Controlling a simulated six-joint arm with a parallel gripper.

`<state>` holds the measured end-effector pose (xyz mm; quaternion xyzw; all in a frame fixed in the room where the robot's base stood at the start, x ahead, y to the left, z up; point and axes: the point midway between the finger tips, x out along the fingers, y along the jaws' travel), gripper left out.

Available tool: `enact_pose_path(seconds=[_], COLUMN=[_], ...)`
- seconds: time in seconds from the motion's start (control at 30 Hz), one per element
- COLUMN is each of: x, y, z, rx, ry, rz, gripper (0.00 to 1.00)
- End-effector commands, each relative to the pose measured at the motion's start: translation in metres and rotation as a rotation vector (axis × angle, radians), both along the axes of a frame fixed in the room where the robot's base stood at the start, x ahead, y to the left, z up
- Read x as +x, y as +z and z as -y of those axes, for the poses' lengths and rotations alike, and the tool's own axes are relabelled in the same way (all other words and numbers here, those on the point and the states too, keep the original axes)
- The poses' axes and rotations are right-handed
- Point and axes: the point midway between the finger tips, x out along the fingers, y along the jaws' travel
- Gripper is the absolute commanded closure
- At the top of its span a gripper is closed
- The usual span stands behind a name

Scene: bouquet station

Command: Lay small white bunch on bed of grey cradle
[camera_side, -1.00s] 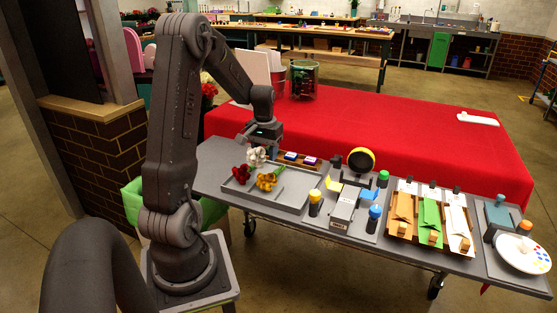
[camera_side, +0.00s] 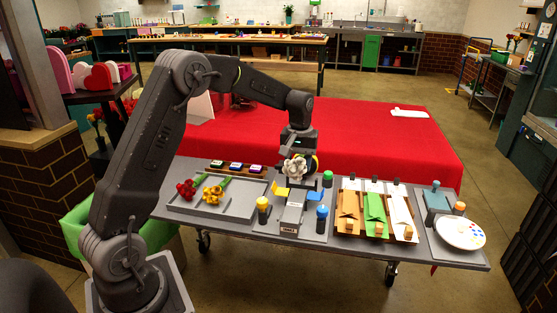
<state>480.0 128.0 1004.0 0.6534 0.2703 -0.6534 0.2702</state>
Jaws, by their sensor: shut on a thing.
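The small white bunch (camera_side: 294,170) is in my gripper (camera_side: 297,156), which is shut on it. It is held up with its bloom facing the camera, over the back part of the grey cradle (camera_side: 292,213). The cradle is a narrow grey block with yellow and blue flaps near its top. The bunch hides part of what lies behind it, and I cannot tell how high it is above the cradle bed. Its stems are hidden.
A grey tray (camera_side: 240,211) at left holds a red bunch (camera_side: 187,188) and a yellow bunch (camera_side: 213,194). Capped bottles stand around the cradle, among them a blue-capped one (camera_side: 321,218) and a yellow-capped one (camera_side: 262,210). Coloured paper sheets (camera_side: 374,209) lie to the right.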

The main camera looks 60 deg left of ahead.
Motion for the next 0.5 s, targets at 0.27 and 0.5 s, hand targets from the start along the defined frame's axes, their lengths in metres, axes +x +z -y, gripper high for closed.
enact_pose_path(seconds=[0.27, 0.5], x=[0.0, 0.0], y=[-0.018, -0.041], z=[0.001, 0.001], rx=[-0.001, -0.001], ry=[0.0, 0.0], rz=[-0.003, -0.002], gripper=[0.82, 0.82])
